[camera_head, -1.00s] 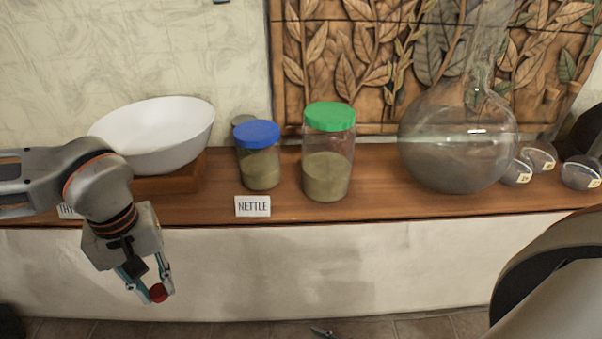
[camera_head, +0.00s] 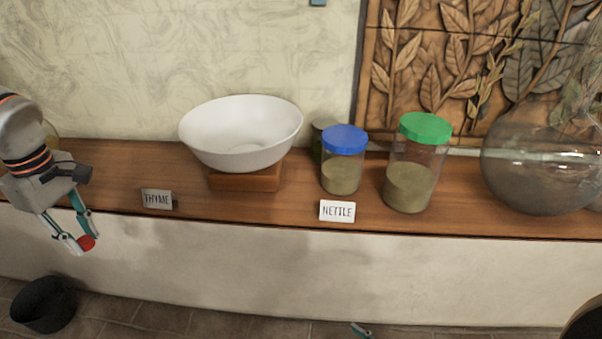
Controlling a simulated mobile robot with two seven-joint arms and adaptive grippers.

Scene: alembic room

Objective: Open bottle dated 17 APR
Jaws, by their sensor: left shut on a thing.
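My left gripper (camera_head: 76,241) is at the left, in front of the shelf and a little below its front edge. It is shut on a small red cap-like piece (camera_head: 86,243) held at its fingertips. No bottle reading 17 APR shows in this view. A small teal fingertip (camera_head: 361,331) at the bottom edge looks like part of my right gripper; the rest is out of frame, so I cannot tell its opening.
On the wooden shelf (camera_head: 120,160) stand a white bowl (camera_head: 240,125) on a wooden block, a blue-lidded jar (camera_head: 342,165), a green-lidded jar (camera_head: 412,175) and a big glass flask (camera_head: 540,165). Cards read THYME (camera_head: 157,199) and NETTLE (camera_head: 337,211). A black bin (camera_head: 44,305) stands on the floor.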

